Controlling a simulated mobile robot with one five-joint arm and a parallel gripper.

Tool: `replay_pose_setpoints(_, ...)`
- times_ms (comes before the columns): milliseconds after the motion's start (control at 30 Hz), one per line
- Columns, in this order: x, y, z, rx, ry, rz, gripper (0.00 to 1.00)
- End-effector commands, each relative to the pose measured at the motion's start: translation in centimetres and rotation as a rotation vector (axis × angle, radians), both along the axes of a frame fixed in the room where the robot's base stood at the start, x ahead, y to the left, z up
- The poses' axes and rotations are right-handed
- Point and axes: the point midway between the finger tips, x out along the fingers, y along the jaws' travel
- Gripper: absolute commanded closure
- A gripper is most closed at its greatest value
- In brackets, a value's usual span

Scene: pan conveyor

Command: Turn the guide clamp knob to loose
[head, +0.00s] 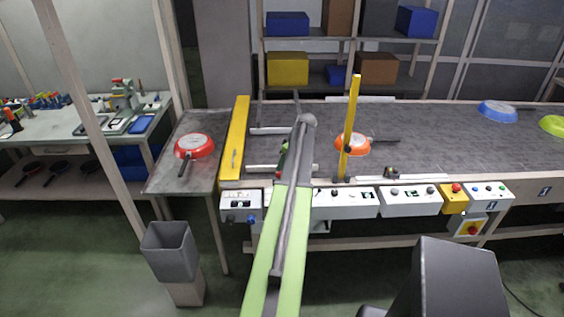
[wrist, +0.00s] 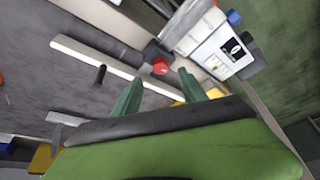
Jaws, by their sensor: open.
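In the wrist view a red knob (wrist: 160,66) sits on a dark block (wrist: 151,51) at the end of a long white guide rail (wrist: 95,55). My gripper (wrist: 157,77) is open, with its two green fingers pointing toward the knob. The knob shows just beyond the gap between the fingertips, and I see no contact. A dark peg (wrist: 100,75) stands beside the rail. In the head view my arm reaches over the conveyor's front edge, and its far end hides part of the left guide area. The knob's pointer or setting cannot be read.
White control boxes (head: 408,200) line the conveyor front, with a yellow box (head: 454,198) among them. A yellow post (head: 348,130) stands right of my arm and a yellow bar (head: 234,140) left. An orange pan (head: 352,145) lies on the belt; a red pan (head: 195,145) on the side table.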

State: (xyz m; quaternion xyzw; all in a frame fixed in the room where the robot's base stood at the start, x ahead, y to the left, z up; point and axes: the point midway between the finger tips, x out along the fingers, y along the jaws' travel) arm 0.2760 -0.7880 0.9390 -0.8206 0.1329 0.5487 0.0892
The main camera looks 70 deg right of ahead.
Motion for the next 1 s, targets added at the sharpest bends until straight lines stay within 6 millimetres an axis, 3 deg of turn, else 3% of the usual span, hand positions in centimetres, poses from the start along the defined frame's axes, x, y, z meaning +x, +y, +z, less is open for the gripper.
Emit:
replay_pose_setpoints(33,-0.5,0.2,2.5,0.0,0.0,-0.001,0.5)
replay_pose_setpoints(300,-2.9,1.0,8.5,-0.001,0.0,-0.001,0.5)
replay_pose_setpoints(400,-3.6,1.2,9.9,-0.001,0.0,0.001,0.5)
replay_pose_setpoints(1000,-3.9,1.3,10.1,-0.001,0.0,0.002,0.5)
